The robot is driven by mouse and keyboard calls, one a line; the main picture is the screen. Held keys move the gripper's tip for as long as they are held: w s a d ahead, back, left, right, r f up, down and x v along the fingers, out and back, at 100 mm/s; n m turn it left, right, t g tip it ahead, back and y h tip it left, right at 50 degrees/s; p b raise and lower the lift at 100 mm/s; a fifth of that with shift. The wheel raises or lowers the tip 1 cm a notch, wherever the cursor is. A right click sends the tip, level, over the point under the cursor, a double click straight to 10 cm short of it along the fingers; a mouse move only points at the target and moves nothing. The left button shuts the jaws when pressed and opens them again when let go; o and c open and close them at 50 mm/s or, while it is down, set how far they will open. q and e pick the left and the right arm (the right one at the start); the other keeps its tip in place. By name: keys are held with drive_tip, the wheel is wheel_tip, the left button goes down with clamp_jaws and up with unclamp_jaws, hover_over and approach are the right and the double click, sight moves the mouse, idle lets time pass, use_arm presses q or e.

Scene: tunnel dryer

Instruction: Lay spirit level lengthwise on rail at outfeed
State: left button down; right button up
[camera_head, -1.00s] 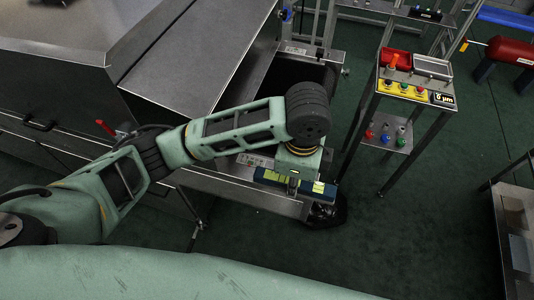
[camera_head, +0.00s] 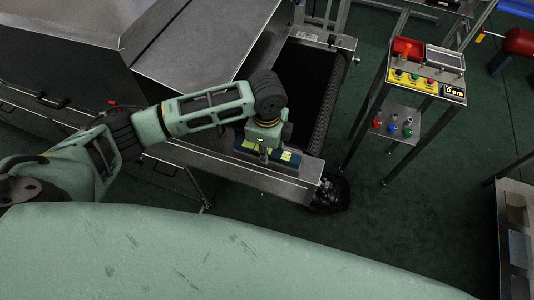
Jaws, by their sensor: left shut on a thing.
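A blue spirit level (camera_head: 288,158) with yellow-green vials is held by my left gripper (camera_head: 264,154), which points down and is shut on it. The level lies roughly parallel to the metal rail (camera_head: 292,186) at the dryer's outfeed and appears over the rail's top near its right end. I cannot tell whether the level touches the rail. My gripper and wrist hide the level's middle and part of the rail beneath. My right gripper is not in view.
The steel dryer hood (camera_head: 195,45) stands at left, beside a dark belt opening (camera_head: 303,78). A black bag (camera_head: 330,193) lies on the floor past the rail's end.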

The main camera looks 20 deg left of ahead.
use_arm(q)
drive_tip(key=shift+f, duration=1.45)
drive_tip(key=shift+f, duration=0.1)
drive_tip(key=c, duration=1.4)
unclamp_jaws()
drive_tip(key=shift+f, duration=0.1)
wheel_tip(320, 180, up, 12)
drive_tip(key=shift+r+b, duration=0.2)
drive_tip(key=shift+b, duration=0.15)
